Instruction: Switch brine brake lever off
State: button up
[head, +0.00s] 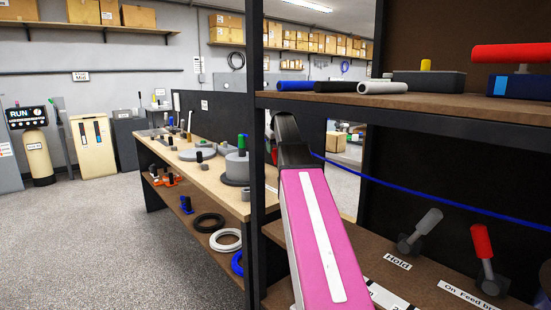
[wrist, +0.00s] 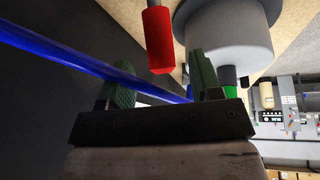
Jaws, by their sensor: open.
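In the wrist view my gripper (wrist: 160,64) is open, with its two green finger pads apart. A red lever handle (wrist: 158,38) stands in front of the gap between the fingers, with no visible grip on it. I cannot read a label on it there, so I cannot tell whether it is the brine brake lever. In the head view my pink arm reaches toward the bench and hides the fingers. On the near shelf are a grey lever (head: 427,224) by a "Hold" label and a red lever (head: 482,243) by a partly cut-off "On Feed br" label.
A blue tube (wrist: 60,55) crosses the wrist view by the fingers; a blue line (head: 430,190) also crosses the head view. A grey drum (wrist: 228,38) is close on the right. A dark rack post (head: 254,200) stands beside my arm. The floor (head: 130,255) at left is clear.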

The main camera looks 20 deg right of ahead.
aim_at(276, 153)
jog(key=shift+x, duration=3)
jog(key=shift+d, duration=0.1)
grip_shut()
